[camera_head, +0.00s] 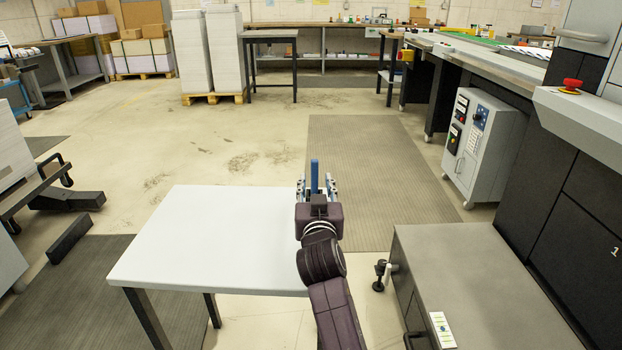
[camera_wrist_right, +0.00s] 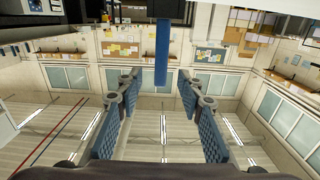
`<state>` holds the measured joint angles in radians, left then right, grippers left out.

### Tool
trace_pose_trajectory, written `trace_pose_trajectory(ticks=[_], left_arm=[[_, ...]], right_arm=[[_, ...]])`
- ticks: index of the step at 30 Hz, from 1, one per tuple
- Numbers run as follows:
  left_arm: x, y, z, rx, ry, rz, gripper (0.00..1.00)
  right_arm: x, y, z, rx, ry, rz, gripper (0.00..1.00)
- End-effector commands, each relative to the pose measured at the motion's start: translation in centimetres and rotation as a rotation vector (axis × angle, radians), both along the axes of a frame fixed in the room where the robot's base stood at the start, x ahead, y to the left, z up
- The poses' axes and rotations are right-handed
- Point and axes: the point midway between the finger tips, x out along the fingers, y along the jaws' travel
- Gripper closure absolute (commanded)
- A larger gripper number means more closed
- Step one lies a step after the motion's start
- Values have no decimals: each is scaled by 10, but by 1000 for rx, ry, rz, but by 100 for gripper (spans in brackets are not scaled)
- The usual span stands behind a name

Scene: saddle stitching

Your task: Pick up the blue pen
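The blue pen (camera_head: 315,176) stands upright as a plain blue bar at the front of my right gripper (camera_head: 316,186) in the head view. In the right wrist view the pen (camera_wrist_right: 162,52) is centred ahead of the two blue-padded fingers of my right gripper (camera_wrist_right: 161,88). The fingers are spread, with a visible gap on each side of the pen, and do not appear to touch it. What supports the pen cannot be seen. My right gripper is over the right edge of the white table (camera_head: 210,240). My left gripper is not in view.
The white table top is bare. A grey cabinet (camera_head: 480,280) stands at the lower right, and a large machine (camera_head: 575,170) is beyond it. A grey control box (camera_head: 482,145) stands farther back. A floor mat (camera_head: 370,170) and open floor lie ahead.

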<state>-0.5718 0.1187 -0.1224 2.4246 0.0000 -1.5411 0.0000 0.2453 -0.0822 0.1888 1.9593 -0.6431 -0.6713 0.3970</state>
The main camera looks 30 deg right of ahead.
Motion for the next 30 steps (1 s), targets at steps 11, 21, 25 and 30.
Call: trace_pose_trajectory(ticks=[11, 21, 25, 30], left_arm=[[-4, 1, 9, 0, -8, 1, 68], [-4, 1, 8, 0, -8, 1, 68], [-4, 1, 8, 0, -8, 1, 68], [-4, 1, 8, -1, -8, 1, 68]], right_arm=[[44, -24, 10, -2, -1, -1, 65], [58, -32, 10, 0, -1, 0, 65], [58, -32, 10, 0, -1, 0, 70], [58, -32, 10, -1, -1, 0, 88]])
